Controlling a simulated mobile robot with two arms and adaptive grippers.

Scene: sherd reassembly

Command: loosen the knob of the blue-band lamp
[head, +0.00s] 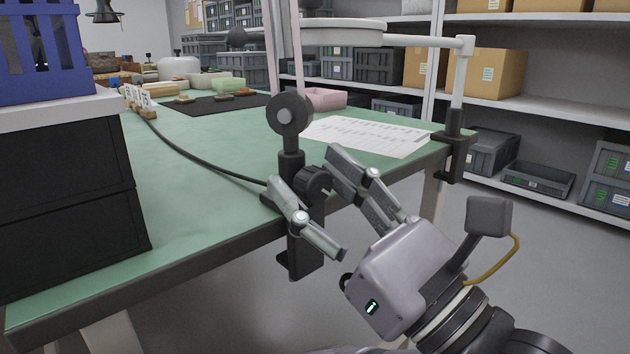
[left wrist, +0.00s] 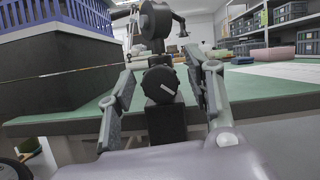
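A black lamp clamp (head: 298,258) grips the near edge of the green table, with a round dark joint (head: 289,114) above it. Its ridged black knob (head: 313,181) faces me. In the left wrist view the knob (left wrist: 160,84) shows a slanted white mark. My left gripper (head: 304,170) is open, one finger on each side of the knob. In the left wrist view gaps show between the knob and both fingers. No blue band can be made out on this lamp. My right gripper is not in view.
A second clamp (head: 455,148) holds a white lamp arm at the table's right corner. A printed sheet (head: 370,136) and a dark mat (head: 215,104) lie on the table (head: 195,205). A black cable (head: 205,166) runs to the clamp. Black boxes (head: 65,195) stand at left.

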